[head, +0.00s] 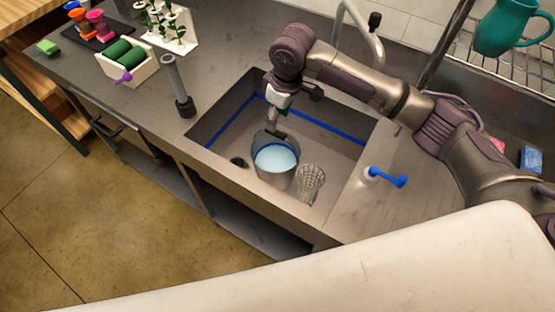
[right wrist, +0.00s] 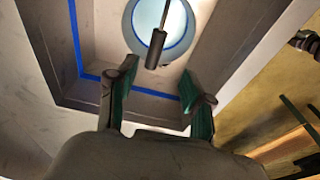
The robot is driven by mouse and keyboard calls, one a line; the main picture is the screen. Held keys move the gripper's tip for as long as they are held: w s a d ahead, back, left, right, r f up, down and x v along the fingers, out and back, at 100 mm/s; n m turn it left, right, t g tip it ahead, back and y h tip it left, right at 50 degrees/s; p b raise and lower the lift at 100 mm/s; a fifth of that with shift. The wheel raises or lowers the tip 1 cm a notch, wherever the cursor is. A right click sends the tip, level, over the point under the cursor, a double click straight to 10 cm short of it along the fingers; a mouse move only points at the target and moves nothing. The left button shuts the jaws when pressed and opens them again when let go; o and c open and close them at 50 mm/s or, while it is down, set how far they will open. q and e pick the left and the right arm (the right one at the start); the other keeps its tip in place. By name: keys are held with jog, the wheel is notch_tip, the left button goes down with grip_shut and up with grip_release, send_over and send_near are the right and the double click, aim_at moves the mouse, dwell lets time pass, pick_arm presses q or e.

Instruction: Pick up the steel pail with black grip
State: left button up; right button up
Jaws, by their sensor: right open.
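The steel pail (head: 281,181) stands in the sink with pale blue water or a similar light filling inside. In the right wrist view the pail (right wrist: 131,27) is at the top centre, partly cut off by the frame edge. Its handle carries a black grip (right wrist: 157,50), which lies just beyond the gap between my fingertips. My right gripper (head: 277,121) is over the pail, pointing down. In the right wrist view its fingers (right wrist: 157,80) are spread apart with nothing between them. My left gripper is not in view.
The sink (head: 340,150) has a blue line around its inner walls. A clear ribbed glass (head: 311,182) stands close to the right of the pail. A blue-handled tool (head: 387,176) is on the right counter. A grey upright cylinder (head: 178,86) stands left of the sink.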

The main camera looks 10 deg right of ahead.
aim_at(276, 132)
jog(key=f, duration=0.3)
jog(key=shift+w+d, duration=0.1)
jog(key=shift+w, duration=0.15)
jog(key=shift+w+d+f+p, duration=0.1)
jog(key=shift+f+p, duration=0.3)
jog(key=shift+f, duration=0.45)
jog(key=f, duration=0.3)
jog(key=shift+w+a+f+p, duration=0.25)
jog(key=shift+w+a+p, duration=0.05)
jog(key=shift+w+p, duration=0.05)
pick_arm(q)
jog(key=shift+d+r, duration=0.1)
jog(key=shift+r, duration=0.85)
pick_arm(e)
jog(key=shift+f, duration=0.3)
grip_shut()
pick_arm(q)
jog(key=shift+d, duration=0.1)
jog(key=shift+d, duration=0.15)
pick_arm(e)
jog(key=shift+w+r, duration=0.2)
